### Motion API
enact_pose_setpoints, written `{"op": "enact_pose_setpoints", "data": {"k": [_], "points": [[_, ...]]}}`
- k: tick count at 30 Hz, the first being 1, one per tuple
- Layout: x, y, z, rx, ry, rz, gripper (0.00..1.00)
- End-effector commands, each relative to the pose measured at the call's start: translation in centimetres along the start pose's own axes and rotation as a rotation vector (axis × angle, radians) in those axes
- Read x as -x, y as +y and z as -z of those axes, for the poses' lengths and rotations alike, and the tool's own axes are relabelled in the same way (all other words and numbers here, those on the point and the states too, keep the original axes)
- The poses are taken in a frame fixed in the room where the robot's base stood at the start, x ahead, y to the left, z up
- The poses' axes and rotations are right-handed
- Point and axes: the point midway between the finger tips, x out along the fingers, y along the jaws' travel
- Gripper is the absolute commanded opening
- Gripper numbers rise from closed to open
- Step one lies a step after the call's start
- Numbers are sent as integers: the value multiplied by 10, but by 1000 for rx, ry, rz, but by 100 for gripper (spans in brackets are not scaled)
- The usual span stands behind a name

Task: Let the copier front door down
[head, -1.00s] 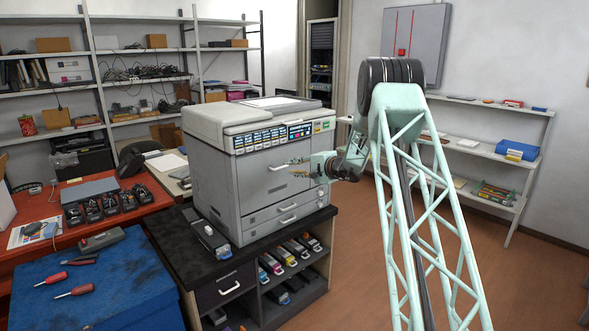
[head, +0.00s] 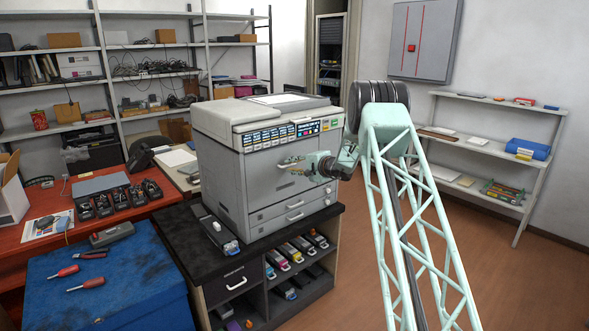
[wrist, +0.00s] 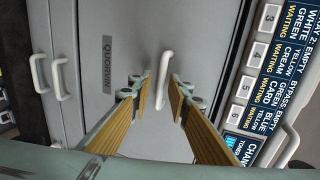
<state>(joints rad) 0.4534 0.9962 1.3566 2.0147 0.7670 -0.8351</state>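The grey copier (head: 222,165) stands on a black-topped cabinet. Its front door (head: 262,185) is upright and shut. The door also fills the middle of the wrist view (wrist: 110,90), with the label QUORVIN. Its white handle (wrist: 164,78) lies between the lines of my two fingers. My gripper (wrist: 160,88) is open, one fingertip on each side of the handle. I cannot tell whether either fingertip touches it. In the head view my gripper (head: 290,166) is in front of the upper door and partly hides the handle.
Two drawers with white handles (head: 294,204) sit below the door. A dark cartridge (head: 214,229) lies on the black top left of the copier. Several cartridges (head: 290,252) fill the cabinet shelf below. Floor to the right is free.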

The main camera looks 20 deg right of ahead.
Motion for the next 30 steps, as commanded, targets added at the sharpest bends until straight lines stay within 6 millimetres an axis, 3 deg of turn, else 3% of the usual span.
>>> {"op": "enact_pose_setpoints", "data": {"k": [7,20,26,30], "points": [[-14,0,1,0,1,0,17],[-18,0,0,0,1,-1,17],[-18,0,0,0,0,-1,1],[-18,0,0,0,0,-1,0]]}}
